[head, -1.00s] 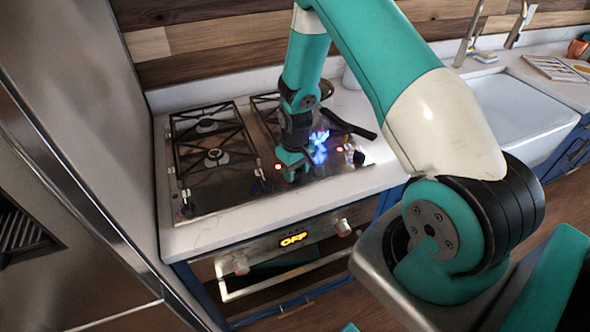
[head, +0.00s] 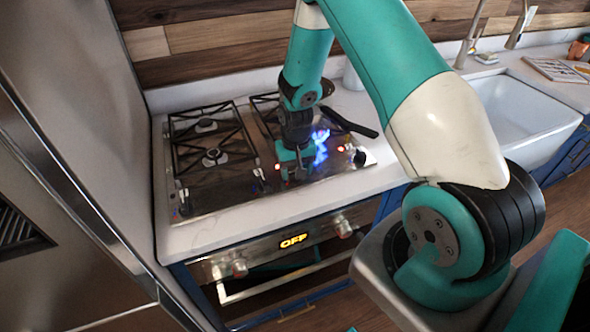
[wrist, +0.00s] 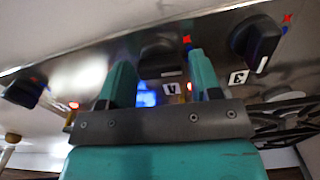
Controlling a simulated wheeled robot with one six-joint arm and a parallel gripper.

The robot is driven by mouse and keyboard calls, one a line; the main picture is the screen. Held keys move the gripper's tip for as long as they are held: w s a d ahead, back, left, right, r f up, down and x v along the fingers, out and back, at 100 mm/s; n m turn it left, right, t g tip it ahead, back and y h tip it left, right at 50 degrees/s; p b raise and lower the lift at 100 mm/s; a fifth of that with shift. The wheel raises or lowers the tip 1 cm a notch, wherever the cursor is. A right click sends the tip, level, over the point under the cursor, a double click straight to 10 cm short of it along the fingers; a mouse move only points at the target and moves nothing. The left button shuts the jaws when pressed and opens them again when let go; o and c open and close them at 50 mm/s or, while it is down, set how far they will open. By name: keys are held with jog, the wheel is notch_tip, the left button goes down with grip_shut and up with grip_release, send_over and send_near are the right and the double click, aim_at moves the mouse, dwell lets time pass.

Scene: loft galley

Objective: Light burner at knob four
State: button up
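My gripper (wrist: 160,62) is low over the right part of the cooktop's front strip. In the wrist view its two teal fingers stand apart, one on each side of a dark knob (wrist: 158,62), with gaps visible. A label reading 4 (wrist: 170,88) lies beside that knob. The knob marked 3 (wrist: 256,42) is to the right in the wrist view. A blue flame (head: 321,148) burns just behind my gripper in the head view. The knob between my fingers is hidden in the head view.
The steel cooktop (head: 215,193) has dark grates (head: 210,140). A pan handle (head: 349,123) sticks out right of the flame. Another knob (head: 360,157) stands at the front right. The oven display (head: 293,241) reads OFF. A white sink (head: 520,110) is at the right.

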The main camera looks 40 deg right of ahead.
jog(key=shift+o, duration=0.7)
jog(key=shift+r, duration=0.25)
notch_tip(320, 180, up, 17)
jog(key=b, duration=0.3)
jog(key=shift+b, duration=0.3)
jog(key=s+a+r+n+y+b, duration=0.1)
jog(key=s+a+r+n, duration=0.25)
jog(key=a, duration=0.35)
jog(key=s+a+r+n+y, duration=0.1)
jog(key=s+a+r+n, duration=0.1)
jog(key=s+a, duration=0.3)
jog(key=s+a+r+n+y, duration=0.2)
jog(key=s+a+n, duration=0.4)
jog(key=s+a, duration=0.4)
jog(key=s, duration=0.4)
jog(key=shift+a+b, duration=0.4)
